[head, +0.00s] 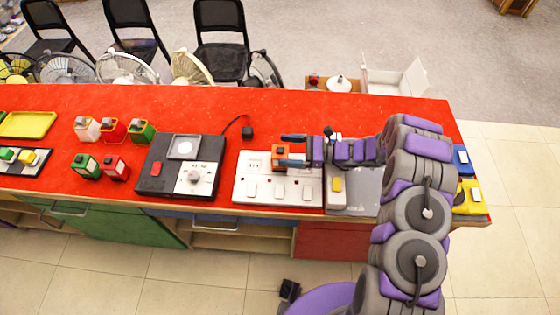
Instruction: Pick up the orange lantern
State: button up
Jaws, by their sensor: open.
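The orange lantern (276,158), a small boxy thing, stands at the back of a white socket panel on the red counter, partly hidden by my gripper. My gripper (284,151) reaches in from the right and points left. Its two dark fingers are apart, one on the far side of the lantern and one on the near side. The lantern appears between them at the fingertips. I cannot tell whether the fingers touch it.
The red counter (330,105) carries a white socket panel (250,192), a black-and-grey device (160,160), and several small red, green and white lanterns (112,130) at left. A yellow tray (28,124) lies farther left. Black chairs (220,40) and fans stand behind.

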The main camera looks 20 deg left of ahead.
aim_at(276, 150)
jog(key=shift+f+b+x, duration=0.2)
jog(key=shift+b+x, duration=0.3)
jog(key=shift+x, duration=1.85)
jog(key=shift+d, duration=0.1)
grip_shut()
